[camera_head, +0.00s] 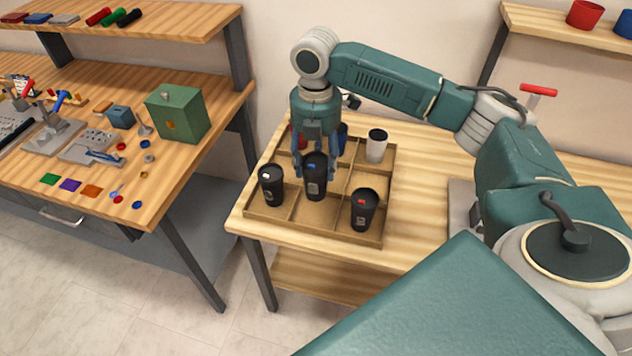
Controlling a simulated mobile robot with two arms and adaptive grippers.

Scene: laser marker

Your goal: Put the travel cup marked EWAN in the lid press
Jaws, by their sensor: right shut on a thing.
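My right gripper (315,172) points down and is shut on a black travel cup (316,189) with a blue mark on top and a small pale label. The cup is upright over the divided wooden tray (310,231); I cannot tell whether it is lifted clear. Other cups stand in the tray: a black one (272,186) at left, a black one with a red mark (364,212) at front right, a white one (376,147) at back right. A red and a blue cup are partly hidden behind the gripper. No name is readable. A red-handled device (538,90), perhaps the lid press, is mostly hidden by my arm.
A workbench (215,100) at left holds a green box (178,113), hand tools and small coloured pieces. A gap separates it from the cup table (420,160). Shelves run above both. My right arm crosses the table's right side.

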